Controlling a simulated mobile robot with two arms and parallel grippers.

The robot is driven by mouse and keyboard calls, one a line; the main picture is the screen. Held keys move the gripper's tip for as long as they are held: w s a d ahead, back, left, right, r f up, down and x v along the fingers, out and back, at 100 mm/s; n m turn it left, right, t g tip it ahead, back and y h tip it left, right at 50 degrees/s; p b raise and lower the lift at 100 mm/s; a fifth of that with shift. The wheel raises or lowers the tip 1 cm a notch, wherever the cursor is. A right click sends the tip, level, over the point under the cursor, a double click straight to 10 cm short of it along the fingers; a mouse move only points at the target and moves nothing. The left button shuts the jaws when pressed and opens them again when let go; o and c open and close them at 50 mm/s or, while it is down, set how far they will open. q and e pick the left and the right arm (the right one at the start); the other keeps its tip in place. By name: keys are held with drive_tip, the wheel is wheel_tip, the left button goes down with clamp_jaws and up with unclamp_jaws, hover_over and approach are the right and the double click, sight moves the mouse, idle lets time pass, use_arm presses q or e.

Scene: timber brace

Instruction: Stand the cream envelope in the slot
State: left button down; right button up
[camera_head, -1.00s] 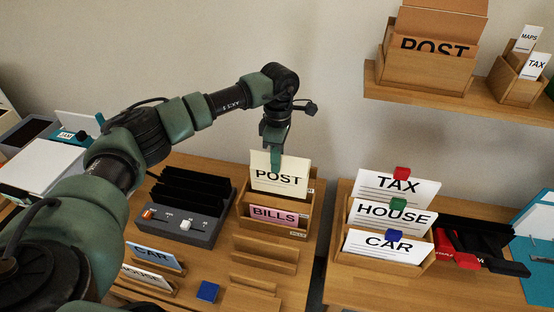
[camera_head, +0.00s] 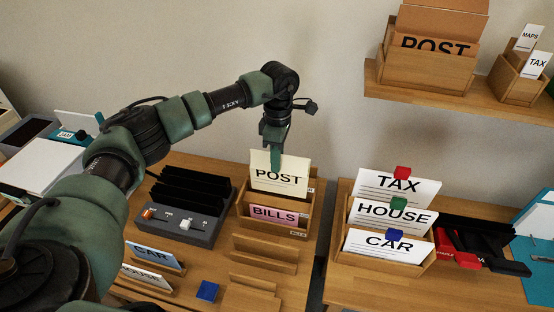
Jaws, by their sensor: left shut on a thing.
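The cream envelope (camera_head: 279,179), marked POST, stands upright in the rear of a wooden sorter (camera_head: 273,217) on the left desk. Its lower edge is hidden behind the sorter's middle divider. My left gripper (camera_head: 275,160) comes down from above and is shut on the envelope's top edge. A pink BILLS envelope (camera_head: 273,214) stands in the front slot of the same sorter. My right gripper is not in view.
A second sorter on the right holds TAX (camera_head: 399,186), HOUSE (camera_head: 391,215) and CAR (camera_head: 388,245) envelopes with coloured clips. A dark slotted organiser (camera_head: 184,210) stands left of the wooden sorter. A blue block (camera_head: 207,291) lies in front. A shelf (camera_head: 450,98) is at upper right.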

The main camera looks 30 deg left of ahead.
use_arm(q)
drive_tip(key=shift+f, duration=0.2)
drive_tip(key=shift+f+b, duration=2.1)
drive_tip(key=shift+f, duration=0.65)
drive_tip(key=c, duration=1.3)
unclamp_jaws()
drive_tip(key=shift+o, duration=0.2)
drive_tip(key=o, duration=0.5)
drive_tip(key=shift+r, duration=0.1)
